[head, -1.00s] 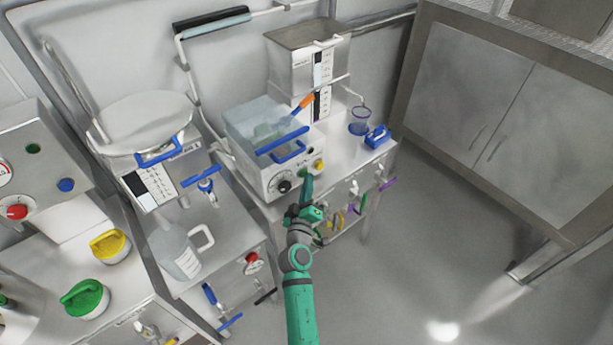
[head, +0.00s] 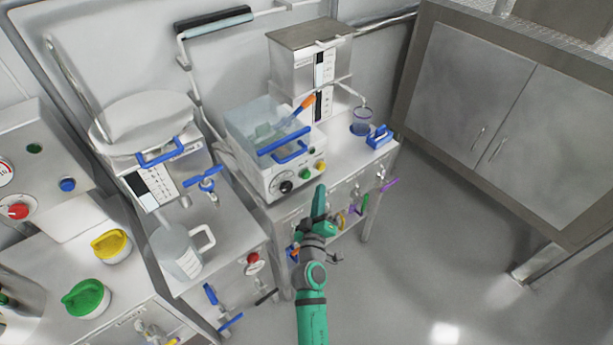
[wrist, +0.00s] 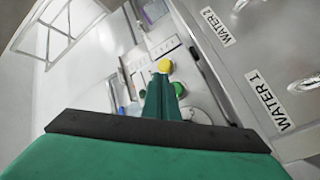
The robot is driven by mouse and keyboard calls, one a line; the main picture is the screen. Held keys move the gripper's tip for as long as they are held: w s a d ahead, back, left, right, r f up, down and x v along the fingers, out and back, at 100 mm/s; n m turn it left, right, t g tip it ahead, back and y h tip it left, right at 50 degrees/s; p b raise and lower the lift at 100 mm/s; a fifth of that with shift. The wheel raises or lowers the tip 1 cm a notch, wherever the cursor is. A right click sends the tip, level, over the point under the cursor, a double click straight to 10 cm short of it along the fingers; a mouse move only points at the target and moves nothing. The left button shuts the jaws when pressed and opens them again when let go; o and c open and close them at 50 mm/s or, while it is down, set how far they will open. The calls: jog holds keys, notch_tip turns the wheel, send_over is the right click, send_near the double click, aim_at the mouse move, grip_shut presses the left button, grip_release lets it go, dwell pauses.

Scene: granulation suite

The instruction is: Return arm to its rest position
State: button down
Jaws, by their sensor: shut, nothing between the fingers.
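My green arm reaches up from the bottom of the head view. My gripper (head: 320,190) is shut and empty, with its fingertips together. It is in front of the water bath (head: 275,160) and below its front panel, apart from it. In the wrist view my shut gripper (wrist: 161,80) points toward the panel, where a yellow button (wrist: 166,66) and a green button (wrist: 179,89) show. In the head view the yellow button (head: 320,166) and green button (head: 305,174) sit beside a black dial (head: 286,187).
Valves with coloured handles, such as a purple one (head: 391,184), stick out from the bench front near my arm. A jug (head: 178,252) stands on the left bench. A grey cabinet (head: 480,100) stands at right. The floor (head: 430,250) right of my arm is clear.

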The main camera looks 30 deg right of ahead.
jog(key=shift+s+d, duration=0.1)
jog(key=shift+s, duration=0.25)
jog(key=s+a+f+n+t+y, duration=0.1)
jog(key=s+a+f+y, duration=0.3)
jog(key=s+a, duration=0.5)
jog(key=s+a+f+t+y, duration=0.1)
jog(key=s+a+f+y, duration=0.3)
jog(key=a, duration=0.9)
jog(key=s+a+r+m+y, duration=0.1)
jog(key=s+a+r+y, duration=0.1)
jog(key=s+a, duration=0.5)
jog(key=s+a+r+m+y, duration=0.1)
jog(key=s+a+r, duration=0.4)
jog(key=s, duration=0.9)
jog(key=shift+s+a+r+m+g+y, duration=0.2)
jog(key=shift+a+m+g+y, duration=0.15)
jog(key=shift+a+y, duration=0.6)
jog(key=shift+a+h, duration=0.2)
jog(key=shift+h, duration=0.05)
